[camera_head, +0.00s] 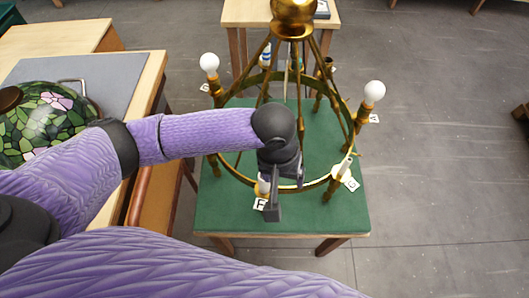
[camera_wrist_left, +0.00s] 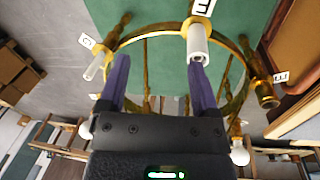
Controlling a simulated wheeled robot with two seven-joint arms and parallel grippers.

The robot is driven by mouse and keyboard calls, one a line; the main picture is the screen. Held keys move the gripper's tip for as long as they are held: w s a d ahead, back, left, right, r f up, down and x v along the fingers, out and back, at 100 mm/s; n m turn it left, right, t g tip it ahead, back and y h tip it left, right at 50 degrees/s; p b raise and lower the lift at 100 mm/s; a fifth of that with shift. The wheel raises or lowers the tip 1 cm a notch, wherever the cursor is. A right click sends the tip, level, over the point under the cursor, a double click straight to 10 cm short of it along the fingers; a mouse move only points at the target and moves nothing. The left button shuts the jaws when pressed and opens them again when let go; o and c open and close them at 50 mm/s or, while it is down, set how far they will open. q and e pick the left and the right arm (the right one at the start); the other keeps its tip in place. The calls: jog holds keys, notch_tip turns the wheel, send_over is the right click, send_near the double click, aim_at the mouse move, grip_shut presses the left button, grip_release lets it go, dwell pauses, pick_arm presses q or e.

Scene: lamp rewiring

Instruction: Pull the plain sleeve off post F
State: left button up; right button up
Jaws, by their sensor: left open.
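The brass ring lamp frame (camera_head: 229,168) stands on a green-topped table. Post F carries a white plain sleeve, seen in part in the head view (camera_head: 263,187) behind my left gripper (camera_head: 272,205), above a lettered tag (camera_head: 260,204). In the left wrist view the white sleeve (camera_wrist_left: 198,42) shows in line with the tip of the right-hand finger, not centred between the fingers. My left gripper (camera_wrist_left: 158,75) is open and empty; I cannot tell whether that finger touches the sleeve. My right gripper is not in view.
Another white sleeve (camera_head: 343,168) stands near tag G (camera_head: 351,185). White bulbs (camera_head: 209,63) (camera_head: 374,91) top other posts. Brass rods rise inside the ring to a hub (camera_head: 292,28). A stained-glass shade (camera_head: 45,125) lies on the left bench. Green tabletop (camera_head: 225,215) is bare in front.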

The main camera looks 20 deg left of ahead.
aim_at(264, 182)
pick_arm(q)
jog(key=w+a+n, duration=0.1)
jog(key=a+n+y, duration=0.1)
jog(key=a, duration=0.1)
jog(key=w+a+n, duration=0.1)
jog(key=shift+w+a+f+y, duration=0.2)
jog(key=shift+w+a+y, duration=0.1)
jog(key=shift+a, duration=0.05)
notch_tip(264, 182, down, 9)
jog(key=b, duration=0.3)
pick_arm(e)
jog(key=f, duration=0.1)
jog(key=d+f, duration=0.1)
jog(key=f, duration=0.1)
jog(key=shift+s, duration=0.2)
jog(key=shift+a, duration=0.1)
pick_arm(q)
jog(key=shift+c, duration=0.9)
jog(key=shift+d, duration=0.1)
grip_shut()
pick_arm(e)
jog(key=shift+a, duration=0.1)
pick_arm(q)
jog(key=shift+r, duration=0.1)
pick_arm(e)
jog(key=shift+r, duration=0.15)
